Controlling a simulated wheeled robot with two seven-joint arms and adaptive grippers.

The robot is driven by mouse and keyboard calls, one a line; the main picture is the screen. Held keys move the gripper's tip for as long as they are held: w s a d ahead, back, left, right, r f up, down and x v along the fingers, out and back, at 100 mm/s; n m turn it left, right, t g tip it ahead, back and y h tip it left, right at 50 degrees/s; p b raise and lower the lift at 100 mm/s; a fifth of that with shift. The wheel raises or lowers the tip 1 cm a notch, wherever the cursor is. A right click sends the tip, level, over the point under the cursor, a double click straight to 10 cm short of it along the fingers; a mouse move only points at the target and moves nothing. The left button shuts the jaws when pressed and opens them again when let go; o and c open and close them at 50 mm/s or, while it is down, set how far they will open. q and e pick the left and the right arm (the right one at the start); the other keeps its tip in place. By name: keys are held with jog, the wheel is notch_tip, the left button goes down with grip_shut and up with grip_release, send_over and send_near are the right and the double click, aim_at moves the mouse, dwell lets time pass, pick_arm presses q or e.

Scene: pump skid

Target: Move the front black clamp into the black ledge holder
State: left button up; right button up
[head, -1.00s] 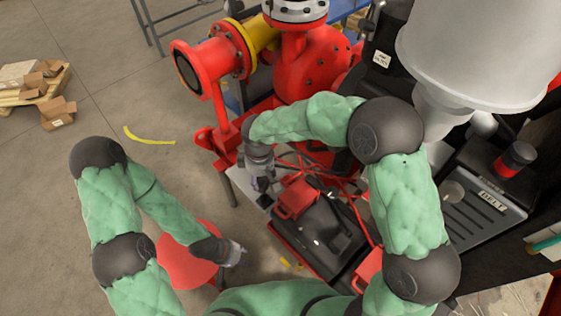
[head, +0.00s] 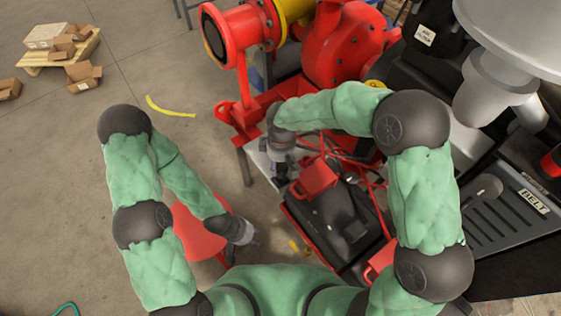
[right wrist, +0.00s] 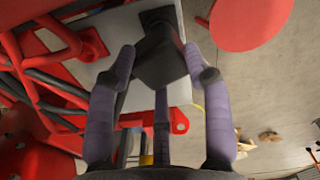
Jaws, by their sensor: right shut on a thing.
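My right gripper (head: 283,175) is over the pale ledge (head: 260,160) beside the red pump frame. In the right wrist view its fingers (right wrist: 162,75) are closed around a black piece (right wrist: 163,62), which I take to be the black clamp. Another black part shows just beyond it against the pale ledge (right wrist: 118,30); I cannot tell whether it is the holder or part of the clamp. In the head view the hand hides most of the held piece. My left gripper (head: 250,236) is low, next to the red round stool (head: 195,235), away from the ledge; its fingers are too small to read.
A red box-shaped part (head: 317,178) and a black housing (head: 335,220) stand right of my right gripper. Red pipes (right wrist: 45,70) run close beside it in the wrist view. The red pump (head: 345,45) is behind. Open floor (head: 90,90) lies to the left.

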jog(key=shift+r+p, duration=0.2)
jog(key=shift+p, duration=0.2)
dwell(0.9)
jog(key=shift+f+b, duration=1.05)
jog(key=shift+f, duration=0.7)
dwell(0.6)
jog(key=o, duration=1.5)
notch_tip(320, 180, up, 12)
